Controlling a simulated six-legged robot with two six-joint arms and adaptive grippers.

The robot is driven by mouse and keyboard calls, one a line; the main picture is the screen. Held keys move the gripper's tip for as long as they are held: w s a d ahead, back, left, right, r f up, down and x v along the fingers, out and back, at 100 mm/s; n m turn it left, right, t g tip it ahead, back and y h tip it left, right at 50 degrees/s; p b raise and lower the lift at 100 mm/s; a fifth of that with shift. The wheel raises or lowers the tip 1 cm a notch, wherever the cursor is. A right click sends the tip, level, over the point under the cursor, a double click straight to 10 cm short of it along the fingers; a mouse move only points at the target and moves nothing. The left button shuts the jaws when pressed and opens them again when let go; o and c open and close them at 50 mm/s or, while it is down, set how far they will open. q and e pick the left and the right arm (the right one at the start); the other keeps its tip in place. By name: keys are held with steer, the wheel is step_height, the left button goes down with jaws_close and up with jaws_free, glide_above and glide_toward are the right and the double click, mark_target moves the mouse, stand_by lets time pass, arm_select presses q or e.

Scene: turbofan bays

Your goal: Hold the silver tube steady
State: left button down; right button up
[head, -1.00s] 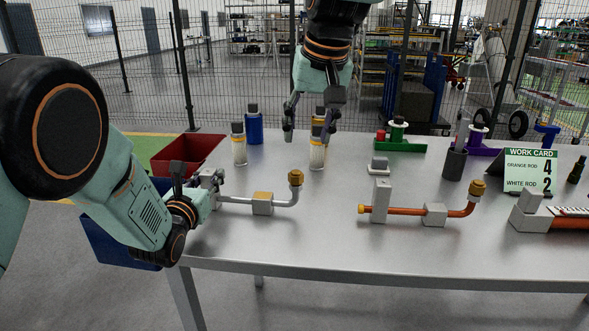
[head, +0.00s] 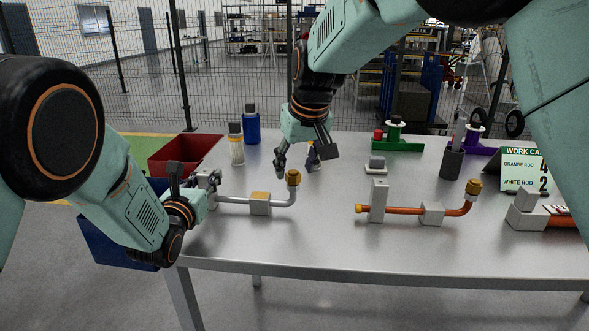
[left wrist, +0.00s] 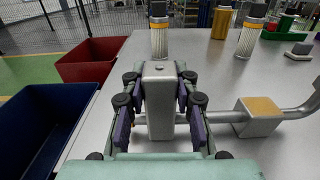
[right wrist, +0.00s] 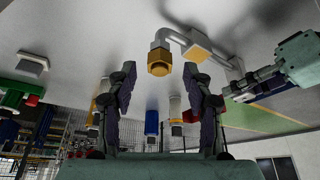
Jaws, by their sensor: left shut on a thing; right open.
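The silver tube (head: 235,201) lies along the left part of the table through a grey block with a tan top (head: 260,204). Its right end bends up to a brass nut (head: 293,177). My left gripper (head: 207,187) is shut on the upright grey end block (left wrist: 160,105) at the tube's left end, one finger on each side. In the right wrist view, the nut (right wrist: 158,62) and bent tube (right wrist: 181,37) show beyond the open fingers (right wrist: 160,78).
An orange tube (head: 405,211) in grey blocks lies to the right. White bottles with dark caps (head: 236,150) and a blue bottle (head: 252,128) stand behind. A red bin (head: 185,152) and blue bin (head: 110,240) sit at the left edge. The table front is clear.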

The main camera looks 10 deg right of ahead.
steer(key=shift+x, duration=0.95)
jaws_close()
